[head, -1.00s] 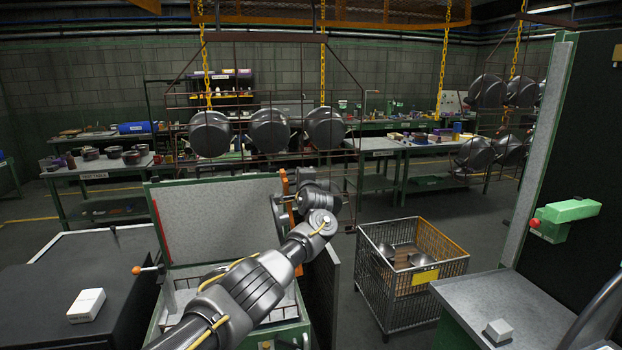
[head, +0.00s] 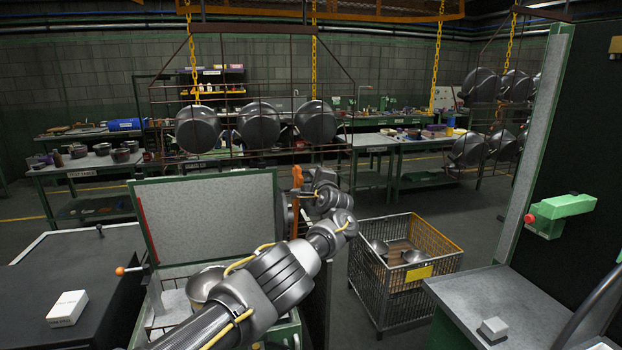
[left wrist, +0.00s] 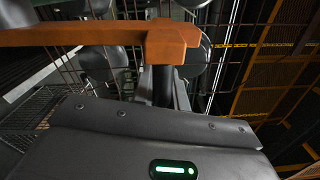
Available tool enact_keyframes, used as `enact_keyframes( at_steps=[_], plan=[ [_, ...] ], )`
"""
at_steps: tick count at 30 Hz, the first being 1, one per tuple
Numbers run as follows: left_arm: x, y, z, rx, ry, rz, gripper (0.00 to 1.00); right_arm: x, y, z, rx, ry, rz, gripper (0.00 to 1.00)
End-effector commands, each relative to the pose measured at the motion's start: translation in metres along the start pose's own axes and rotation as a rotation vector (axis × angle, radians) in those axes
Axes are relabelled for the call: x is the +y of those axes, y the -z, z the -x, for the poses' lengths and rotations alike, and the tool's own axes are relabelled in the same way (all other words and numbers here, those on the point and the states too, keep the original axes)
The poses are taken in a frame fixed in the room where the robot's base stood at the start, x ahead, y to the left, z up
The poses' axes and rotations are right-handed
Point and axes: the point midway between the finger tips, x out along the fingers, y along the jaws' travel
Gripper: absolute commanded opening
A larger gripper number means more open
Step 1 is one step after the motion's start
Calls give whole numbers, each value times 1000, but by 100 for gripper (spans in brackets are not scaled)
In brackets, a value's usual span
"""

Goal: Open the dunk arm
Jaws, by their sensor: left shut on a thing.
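The orange dunk arm (head: 297,178) stands at the right edge of the green-framed dunk tank, beside its raised grey lid (head: 210,215). My left gripper (head: 301,200) is at the orange arm's upper part and is shut on it. The fingertips are small and partly hidden in the head view. In the left wrist view the orange bar (left wrist: 80,37) crosses the top, close in front of the wrist. A round metal pot (head: 203,284) shows inside the tank, partly hidden behind my left forearm. My right gripper is not in view.
A wire basket (head: 432,283) with metal bowls stands right of the tank. Round pots (head: 259,126) hang from a chained rack behind. A dark bench (head: 95,260) with a white box (head: 67,308) is at left. A grey table (head: 470,295) and green switch box (head: 565,208) are at right.

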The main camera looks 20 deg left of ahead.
Motion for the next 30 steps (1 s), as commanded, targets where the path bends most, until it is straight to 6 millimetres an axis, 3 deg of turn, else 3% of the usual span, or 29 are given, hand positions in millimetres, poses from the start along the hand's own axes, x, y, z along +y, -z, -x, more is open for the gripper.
enact_keyframes(
  at_steps=[1,5,20,26,30],
  plan=[
    [1,1,0,2,-2,-2,19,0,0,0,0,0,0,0],
    [1,0,0,0,-1,-1,35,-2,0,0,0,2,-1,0],
    [0,-1,7,0,1,1,35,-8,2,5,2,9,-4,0],
    [0,-3,26,-1,-2,4,35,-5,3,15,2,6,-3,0],
    [2,-2,48,-2,2,2,35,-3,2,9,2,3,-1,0]
  ],
)
